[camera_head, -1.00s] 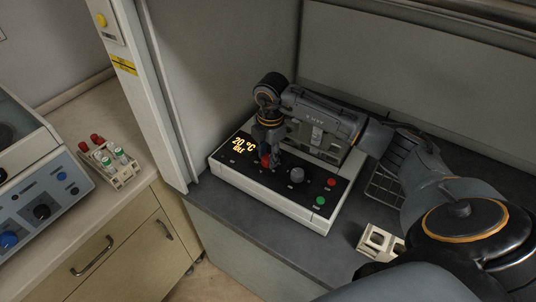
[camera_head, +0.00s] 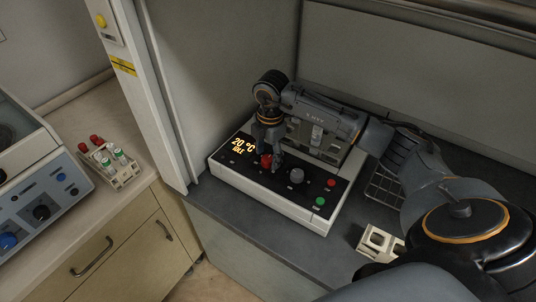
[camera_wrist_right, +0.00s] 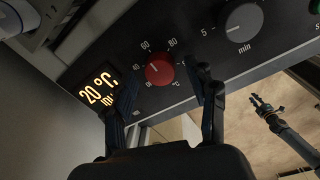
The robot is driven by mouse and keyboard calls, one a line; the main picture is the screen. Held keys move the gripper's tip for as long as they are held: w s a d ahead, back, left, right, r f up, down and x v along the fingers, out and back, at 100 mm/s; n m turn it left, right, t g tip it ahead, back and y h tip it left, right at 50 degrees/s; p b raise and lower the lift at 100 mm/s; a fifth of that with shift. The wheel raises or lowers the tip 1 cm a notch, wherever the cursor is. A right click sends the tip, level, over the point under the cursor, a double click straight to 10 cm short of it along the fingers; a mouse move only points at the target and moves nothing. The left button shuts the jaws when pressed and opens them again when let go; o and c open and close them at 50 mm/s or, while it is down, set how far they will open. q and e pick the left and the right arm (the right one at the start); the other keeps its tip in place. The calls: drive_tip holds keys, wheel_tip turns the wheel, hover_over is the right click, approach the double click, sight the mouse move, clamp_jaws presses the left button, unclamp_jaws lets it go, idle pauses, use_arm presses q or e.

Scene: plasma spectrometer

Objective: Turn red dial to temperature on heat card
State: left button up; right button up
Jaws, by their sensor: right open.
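The red dial (camera_head: 265,161) sits on the black front panel of a white hot-plate device (camera_head: 265,192). In the right wrist view the red dial (camera_wrist_right: 160,70) has a scale around it with 40, 60 and 80 marked. The lit display (camera_wrist_right: 98,90) reads 20 °C. My right gripper (camera_head: 268,158) points down at the dial. In the wrist view its fingers (camera_wrist_right: 166,84) are spread, one on each side of the dial, with gaps visible. A dark gripper-like part, probably my left gripper (camera_wrist_right: 264,106), shows over the floor; its jaws are too small to judge. I cannot make out a heat card.
A grey knob (camera_head: 297,175), a red button (camera_head: 331,182) and a green button (camera_head: 320,201) lie right of the dial. A white rack (camera_head: 379,241) stands at the front right, a wire rack (camera_head: 381,186) behind it. A tube rack (camera_head: 116,170) is on the left counter.

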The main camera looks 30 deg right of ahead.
sight(270, 160)
wheel_tip(270, 160, up, 11)
drive_tip(key=shift+s+r, duration=0.15)
drive_tip(key=shift+s, duration=0.2)
idle(0.5)
